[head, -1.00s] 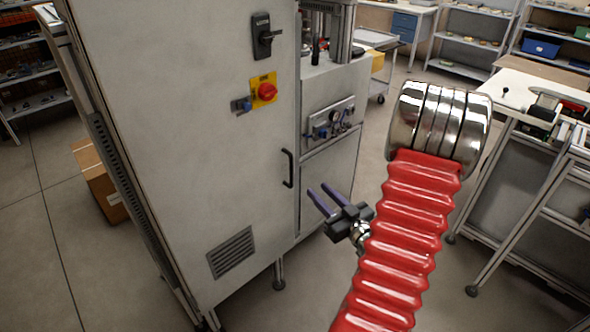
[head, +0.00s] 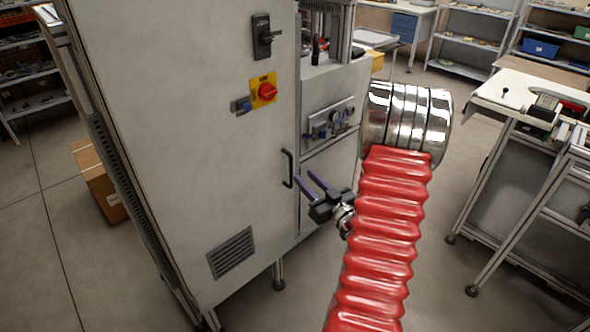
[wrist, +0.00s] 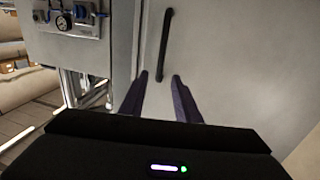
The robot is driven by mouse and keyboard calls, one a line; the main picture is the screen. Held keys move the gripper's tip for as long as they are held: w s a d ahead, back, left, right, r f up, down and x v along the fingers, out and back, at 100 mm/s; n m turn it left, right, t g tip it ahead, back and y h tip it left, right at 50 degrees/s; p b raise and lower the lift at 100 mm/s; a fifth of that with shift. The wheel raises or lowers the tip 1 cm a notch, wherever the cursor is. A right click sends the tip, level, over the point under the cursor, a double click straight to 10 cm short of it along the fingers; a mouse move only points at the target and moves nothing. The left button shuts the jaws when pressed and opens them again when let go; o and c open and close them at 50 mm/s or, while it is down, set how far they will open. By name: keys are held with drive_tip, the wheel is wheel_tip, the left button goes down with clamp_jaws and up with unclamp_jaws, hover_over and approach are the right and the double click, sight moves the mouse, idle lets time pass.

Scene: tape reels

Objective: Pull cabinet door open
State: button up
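The grey cabinet door (head: 170,150) is shut, its face flush with the cabinet. Its black vertical bar handle (head: 288,168) is near the door's right edge. In the wrist view the handle (wrist: 165,46) stands just beyond the fingertips, roughly between them. My gripper (head: 304,177) is open and empty, with two purple fingers apart, just right of the handle's lower part in the head view. In the wrist view my gripper (wrist: 160,76) points at the door; a gap to the handle seems to remain, and no contact shows.
A gauge panel (head: 330,122) is right of the door. A cardboard box (head: 100,182) stands left of the cabinet. A workbench (head: 530,100) is at right.

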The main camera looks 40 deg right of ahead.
sight(292, 165)
drive_tip(key=w, duration=0.4)
drive_tip(key=w+d, duration=0.1)
drive_tip(key=w, duration=0.1)
drive_tip(key=shift+w, duration=0.4)
clamp_jaws()
idle(0.4)
